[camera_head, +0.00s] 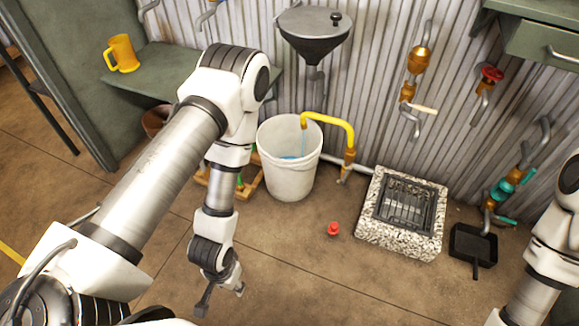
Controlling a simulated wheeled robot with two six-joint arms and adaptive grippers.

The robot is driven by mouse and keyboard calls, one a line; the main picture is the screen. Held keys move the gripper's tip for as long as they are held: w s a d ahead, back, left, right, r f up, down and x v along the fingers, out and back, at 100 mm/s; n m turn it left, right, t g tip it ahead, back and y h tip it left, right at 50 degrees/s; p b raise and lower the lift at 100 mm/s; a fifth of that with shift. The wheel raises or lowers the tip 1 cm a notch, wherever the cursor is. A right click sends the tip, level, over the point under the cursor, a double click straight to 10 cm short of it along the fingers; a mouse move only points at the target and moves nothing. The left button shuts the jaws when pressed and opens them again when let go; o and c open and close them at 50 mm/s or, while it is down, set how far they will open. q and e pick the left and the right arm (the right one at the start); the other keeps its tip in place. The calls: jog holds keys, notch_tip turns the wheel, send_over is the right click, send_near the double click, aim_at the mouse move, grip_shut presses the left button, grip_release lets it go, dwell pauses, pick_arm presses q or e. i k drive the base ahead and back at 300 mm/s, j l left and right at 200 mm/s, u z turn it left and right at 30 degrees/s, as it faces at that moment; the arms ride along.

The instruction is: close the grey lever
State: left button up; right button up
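A yellow curved spout (333,119) rises from a brass fitting (349,156) on the wall pipe, and a thin blue stream falls from it into a white bucket (288,168). A pale grey bar (361,168) shows beside that fitting; I cannot tell if it is the grey lever. A cream-coloured lever (424,109) sticks out to the right from another brass valve (407,92) higher on the wall. My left gripper (222,297) hangs low in front of the bucket, its fingers apart and empty, touching no valve. My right arm shows at the right edge; its gripper is out of view.
A speckled stone block with a grate (372,228) stands right of the bucket. A red knob-like piece (333,229) lies on the floor. A black pan (485,243), teal valve (501,192) and red-wheeled valve (491,74) are at right. A funnel basin (312,48) hangs above the bucket.

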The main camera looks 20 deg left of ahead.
aim_at(347, 173)
jog(key=i+j, duration=0.3)
jog(key=i, duration=0.15)
jog(key=i+j, duration=0.25)
jog(key=i, duration=0.2)
